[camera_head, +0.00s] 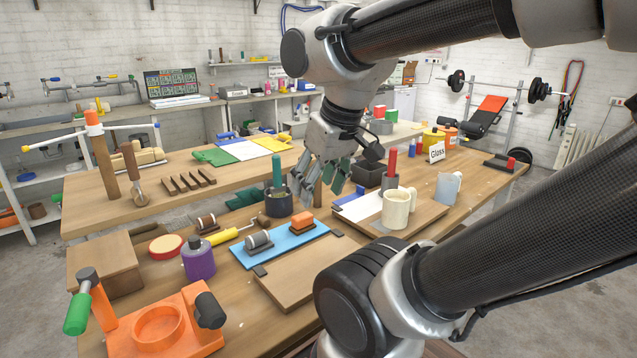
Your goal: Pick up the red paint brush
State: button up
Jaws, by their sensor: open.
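A red upright handle (392,162), which looks like the red paint brush, stands in a small dark grey holder (390,185) right of centre, behind the cream mug. Its lower end is hidden in the holder. My gripper (322,185) hangs over the table to the left of the red handle, fingers pointing down, open and with nothing seen between them. It is apart from the handle. A dark open box (368,174) lies between them. A green-handled tool (277,172) stands in a dark pot (278,204) just left of my gripper.
The cream mug (397,208) and a greyish jug (448,188) stand in front and to the right. A blue mat (285,245), a purple bottle (198,262) and an orange stand (165,325) occupy the left front.

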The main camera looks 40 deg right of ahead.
aim_at(393, 153)
jog(key=k+j+z, duration=0.1)
jog(key=z, duration=1.4)
